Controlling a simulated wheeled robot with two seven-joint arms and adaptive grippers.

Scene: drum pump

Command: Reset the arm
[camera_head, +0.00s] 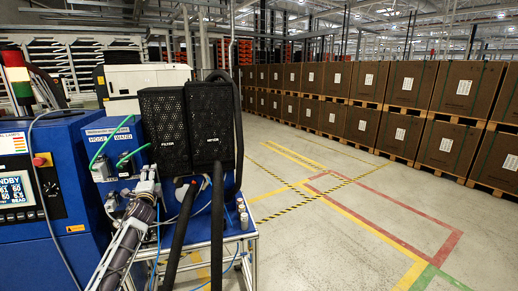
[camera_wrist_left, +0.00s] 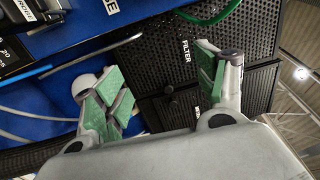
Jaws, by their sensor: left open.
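My left arm comes in from the lower left in the head view, and its gripper (camera_head: 148,178) is up in front of the blue machine and beside the black filter boxes. In the left wrist view the gripper (camera_wrist_left: 158,80) has its two green-padded fingers spread wide with nothing between them. Behind the fingers are the black perforated filter boxes (camera_wrist_left: 182,88) and blue machine panels. I cannot tell the exact gap between the fingers and these surfaces. My right gripper is in neither view.
A blue control cabinet (camera_head: 85,150) with a screen is at the left. Stacked brown boxes (camera_head: 450,145) line the right. The marked floor (camera_head: 340,220) between is clear.

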